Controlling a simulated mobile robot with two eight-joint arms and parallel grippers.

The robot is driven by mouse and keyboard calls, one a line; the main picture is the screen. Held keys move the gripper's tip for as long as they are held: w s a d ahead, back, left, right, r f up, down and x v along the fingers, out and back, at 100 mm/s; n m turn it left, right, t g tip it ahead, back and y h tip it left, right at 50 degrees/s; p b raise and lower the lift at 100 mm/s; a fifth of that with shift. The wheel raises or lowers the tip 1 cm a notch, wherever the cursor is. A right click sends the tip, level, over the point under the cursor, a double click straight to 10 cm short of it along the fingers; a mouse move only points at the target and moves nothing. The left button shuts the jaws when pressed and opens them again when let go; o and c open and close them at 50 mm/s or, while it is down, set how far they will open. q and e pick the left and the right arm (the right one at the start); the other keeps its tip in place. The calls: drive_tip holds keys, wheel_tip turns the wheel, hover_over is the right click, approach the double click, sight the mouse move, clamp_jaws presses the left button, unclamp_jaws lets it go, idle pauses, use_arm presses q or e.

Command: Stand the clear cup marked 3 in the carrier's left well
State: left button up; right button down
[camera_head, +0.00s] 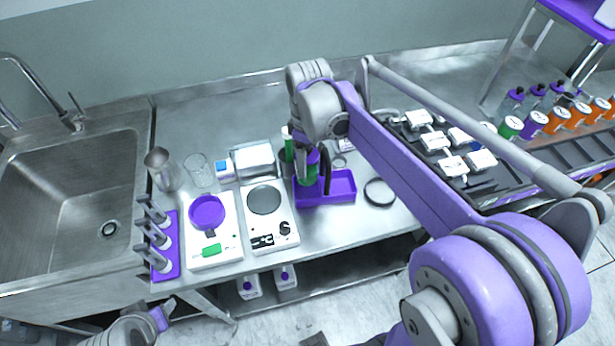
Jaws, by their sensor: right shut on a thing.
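A clear glass cup (199,171) stands at the left of the counter, too small to show a number. I cannot tell which thing is the cup marked 3.
A white scale (279,227) and a white device with a purple dish (208,212) stand left of the tray. A metal pitcher (162,168) and a purple rack (168,262) are farther left, by the sink (62,215). A dark ring (379,192) lies right of the tray.

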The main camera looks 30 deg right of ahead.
sight(308, 177)
wheel_tip(308, 177, down, 7)
drive_tip(key=shift+w+f, duration=0.1)
drive_tip(key=shift+f, duration=0.1)
drive_tip(key=shift+f, duration=0.1)
unclamp_jaws()
idle(0.3)
wheel_tip(308, 177, up, 11)
drive_tip(key=shift+r, duration=0.45)
drive_tip(key=shift+s+a, duration=0.15)
drive_tip(key=shift+s, duration=0.1)
drive_tip(key=s+a+f+m+t, duration=0.2)
drive_tip(key=s+f, duration=0.1)
drive_tip(key=s, duration=0.1)
drive_tip(key=s+a+f+m+t, duration=0.1)
drive_tip(key=s+a+f+m, duration=0.1)
drive_tip(key=s+f+m, duration=0.1)
drive_tip(key=s+a+f+m+t, duration=0.2)
drive_tip(key=s+f, duration=0.2)
drive_tip(key=s, duration=0.2)
drive_tip(key=shift+s+a+f+m+t, duration=0.3)
drive_tip(key=shift+s+a+f, duration=0.05)
drive_tip(key=shift+s+f, duration=0.05)
